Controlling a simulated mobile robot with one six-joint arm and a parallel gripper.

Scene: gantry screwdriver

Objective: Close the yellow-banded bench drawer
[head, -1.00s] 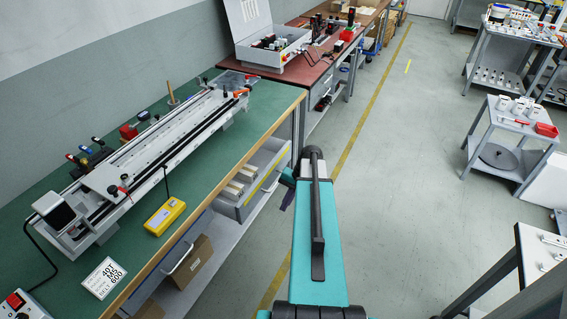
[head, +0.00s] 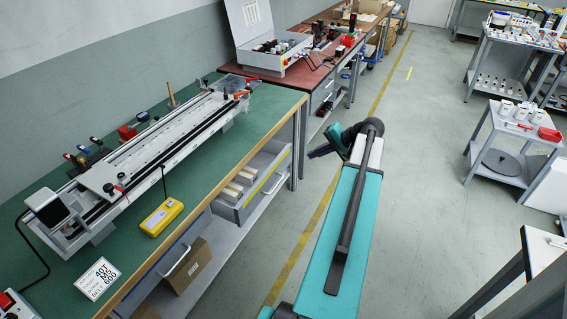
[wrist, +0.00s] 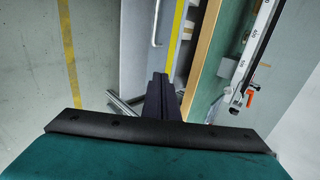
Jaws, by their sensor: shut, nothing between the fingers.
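The yellow-banded drawer (head: 266,187) is pulled out from under the green-topped bench (head: 215,150), with pale blocks inside. Its yellow band runs along the front's top edge, with a light handle below it. In the wrist view my gripper's dark fingers (wrist: 162,82) are together and empty.
A second drawer or shelf handle (head: 180,262) and cardboard boxes (head: 187,268) are under the bench's near part. A red-topped bench (head: 300,72) stands beyond. Grey carts (head: 505,150) stand on the right. The aisle floor between is clear.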

